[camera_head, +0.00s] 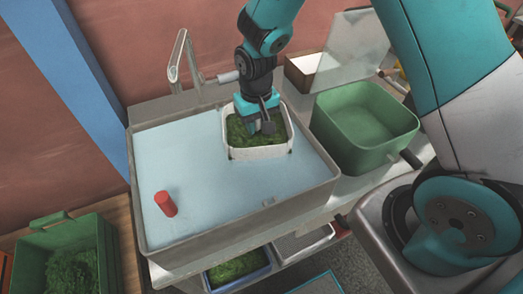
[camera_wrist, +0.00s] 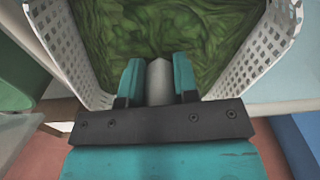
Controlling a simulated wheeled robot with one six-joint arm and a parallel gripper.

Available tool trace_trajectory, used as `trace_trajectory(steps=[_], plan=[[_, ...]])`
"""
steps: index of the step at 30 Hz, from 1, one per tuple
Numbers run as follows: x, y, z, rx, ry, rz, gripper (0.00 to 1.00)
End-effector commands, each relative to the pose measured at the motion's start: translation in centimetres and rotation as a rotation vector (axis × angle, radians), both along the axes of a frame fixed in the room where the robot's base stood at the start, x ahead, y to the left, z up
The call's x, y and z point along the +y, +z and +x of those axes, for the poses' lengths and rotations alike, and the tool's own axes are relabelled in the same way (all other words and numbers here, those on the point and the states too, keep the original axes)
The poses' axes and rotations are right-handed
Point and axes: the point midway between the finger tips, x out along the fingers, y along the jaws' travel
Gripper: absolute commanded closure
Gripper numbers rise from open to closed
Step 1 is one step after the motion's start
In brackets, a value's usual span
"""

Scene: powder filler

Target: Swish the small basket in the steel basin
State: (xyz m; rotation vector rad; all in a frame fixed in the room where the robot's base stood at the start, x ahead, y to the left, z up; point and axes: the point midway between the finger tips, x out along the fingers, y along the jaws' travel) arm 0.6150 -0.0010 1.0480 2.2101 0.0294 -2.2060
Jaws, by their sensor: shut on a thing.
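The small white basket (camera_head: 259,153) with perforated walls stands in the back right of the steel basin (camera_head: 248,216), low in its pale blue water. Wet-looking green leaves (camera_head: 240,133) fill the basket. My gripper (camera_head: 267,126) reaches down over the basket. In the wrist view my gripper (camera_wrist: 158,77) has its two teal fingers shut on a grey upright piece, apparently the basket's handle. The basket's perforated wall (camera_wrist: 264,45) and the leaves (camera_wrist: 180,25) show around it. Where the grey piece joins the basket is hidden.
A tap (camera_head: 186,62) rises behind the basin. An empty green tub (camera_head: 365,122) stands to the right, with an open box (camera_head: 303,75) behind it. A green crate of leaves (camera_head: 68,250) is at lower left. The basin's middle is clear.

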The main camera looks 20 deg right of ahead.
Motion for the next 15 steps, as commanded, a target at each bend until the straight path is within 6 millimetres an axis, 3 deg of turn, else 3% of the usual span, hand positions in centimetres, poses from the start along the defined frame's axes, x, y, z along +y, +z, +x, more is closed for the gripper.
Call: trace_trajectory(steps=[15], plan=[[0.0,4.5,-1.5,-0.001,0.001,0.0,0.94]])
